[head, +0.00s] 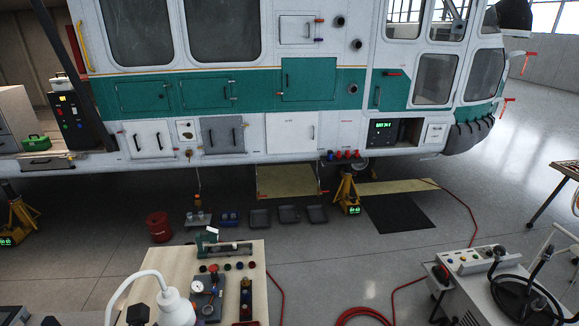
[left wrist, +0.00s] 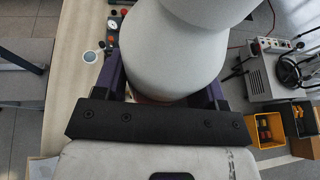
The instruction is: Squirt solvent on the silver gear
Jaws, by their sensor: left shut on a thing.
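A white squeeze bottle (head: 174,303) with a long curved white spout stands out at the bottom of the head view. In the left wrist view the bottle (left wrist: 170,55) fills the space between the purple-sided fingers of my left gripper (left wrist: 163,88), which is shut on it. The bottle is in front of the wooden workbench (head: 150,262); I cannot tell whether its base touches anything. I cannot make out the silver gear with certainty in either view. My right gripper is not in view.
The bench holds a dial gauge (head: 197,287), a green-ended fixture (head: 207,243), several small coloured caps and a dark block (head: 246,297). A wheeled grey cart (head: 490,285) with hoses stands at the right.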

